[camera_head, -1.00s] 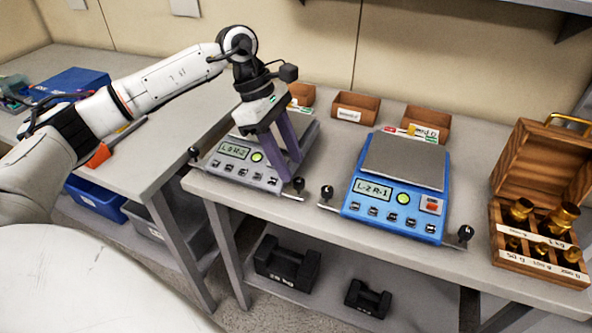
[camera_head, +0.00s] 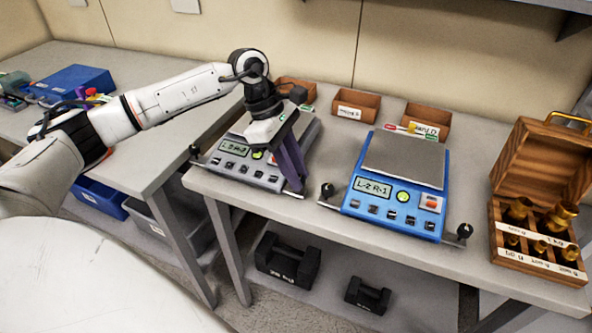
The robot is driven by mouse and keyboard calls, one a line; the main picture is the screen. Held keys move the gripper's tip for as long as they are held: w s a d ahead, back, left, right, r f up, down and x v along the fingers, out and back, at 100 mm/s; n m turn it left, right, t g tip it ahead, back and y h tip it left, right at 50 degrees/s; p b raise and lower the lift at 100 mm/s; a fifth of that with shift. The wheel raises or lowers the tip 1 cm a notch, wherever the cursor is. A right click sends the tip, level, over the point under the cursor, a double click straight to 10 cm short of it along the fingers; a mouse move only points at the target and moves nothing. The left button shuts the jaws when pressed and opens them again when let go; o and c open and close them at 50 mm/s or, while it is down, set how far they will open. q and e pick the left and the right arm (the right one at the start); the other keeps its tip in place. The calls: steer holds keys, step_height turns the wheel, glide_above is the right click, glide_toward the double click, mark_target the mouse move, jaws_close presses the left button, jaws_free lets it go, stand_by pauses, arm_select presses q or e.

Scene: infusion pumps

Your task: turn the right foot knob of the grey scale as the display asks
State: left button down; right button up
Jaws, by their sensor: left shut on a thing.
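The grey scale (camera_head: 238,172) stands on the table at the left of the blue scale. Its small display (camera_head: 233,147) shows an L and an R reading; the digits are too blurred to read surely. Its left foot knob (camera_head: 194,150) is black and stands clear. My left gripper (camera_head: 294,188) points down at the front right corner of the grey scale, its purple fingers shut on the right foot knob. The fingers mostly hide that knob, and my gripper covers part of the scale's pan. My right gripper is not in view.
A blue scale (camera_head: 398,215) with its own foot knobs stands just to the right; its left knob (camera_head: 327,190) is close to my left gripper. A wooden weight box (camera_head: 540,265) is at the far right. Several brown bins (camera_head: 357,106) line the back.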

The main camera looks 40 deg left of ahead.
arm_select(q)
steer(key=n+t+b, duration=0.1)
steer(key=n, duration=0.1)
steer(key=n+y+b, duration=0.1)
steer(key=n, duration=0.2)
steer(key=shift+s+d+t+b, duration=0.1)
steer(key=shift+s+t+b, duration=0.05)
steer(key=shift+t+b, duration=0.2)
steer(key=n+b, duration=0.1)
steer(key=n, duration=0.2)
steer(key=n+t+y+b, duration=0.1)
steer(key=n, duration=0.1)
steer(key=shift+s+d+n+y+b, duration=0.1)
steer(key=shift+d+n+y+b, duration=0.1)
steer(key=shift+n+y+b, duration=0.15)
steer(key=shift+n+t+y+b, duration=0.3)
steer(key=shift+n+b, duration=0.2)
steer(key=shift+n, duration=0.45)
steer(key=shift+d+n+y+b, duration=0.15)
steer(key=shift+n+y+b, duration=0.2)
steer(key=shift+n, duration=0.45)
steer(key=shift+n+y+b, duration=0.35)
steer(key=shift+n+y, duration=0.05)
steer(key=shift+n, duration=0.6)
steer(key=shift+r+n+y, duration=0.1)
steer(key=shift+n+y, duration=0.2)
steer(key=shift+n, duration=0.4)
